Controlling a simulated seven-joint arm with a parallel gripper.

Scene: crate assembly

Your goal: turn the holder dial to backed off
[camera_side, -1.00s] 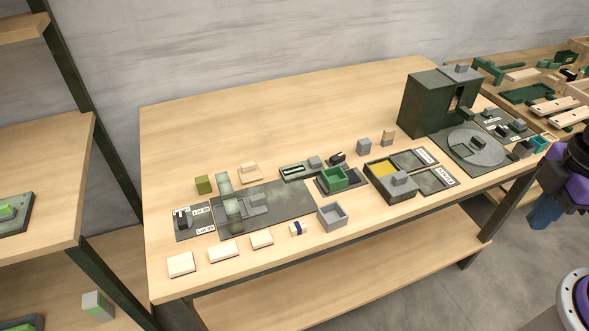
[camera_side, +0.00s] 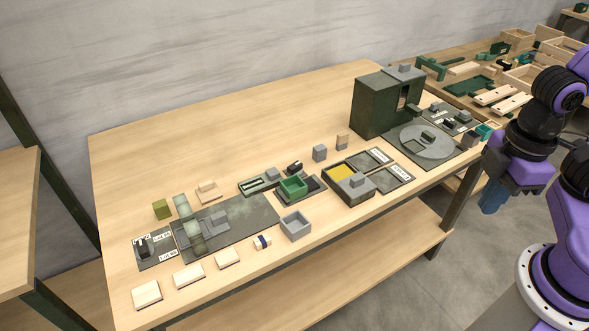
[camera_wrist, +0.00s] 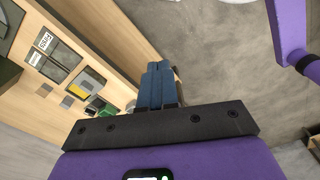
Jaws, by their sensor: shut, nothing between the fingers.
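A small plate with a black knob (camera_side: 144,246) and two white labels lies at the left end of the bench. A second dark plate with small dark knobs (camera_side: 449,123) and pale labels lies at the right end, beyond the round disc. The labels are too small to read, so I cannot tell which knob is the holder dial or how it is set. My gripper (camera_side: 492,201) hangs off the bench's right front edge, apart from everything. Its blue fingers are shut and empty, also seen in the wrist view (camera_wrist: 156,75).
A tall dark green housing (camera_side: 386,104) stands behind the grey disc (camera_side: 427,141). A compartment tray (camera_side: 348,185), a green box (camera_side: 293,188), a grey box (camera_side: 296,227) and a green arch (camera_side: 188,222) stand along the bench (camera_side: 240,128). The bench's back is clear.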

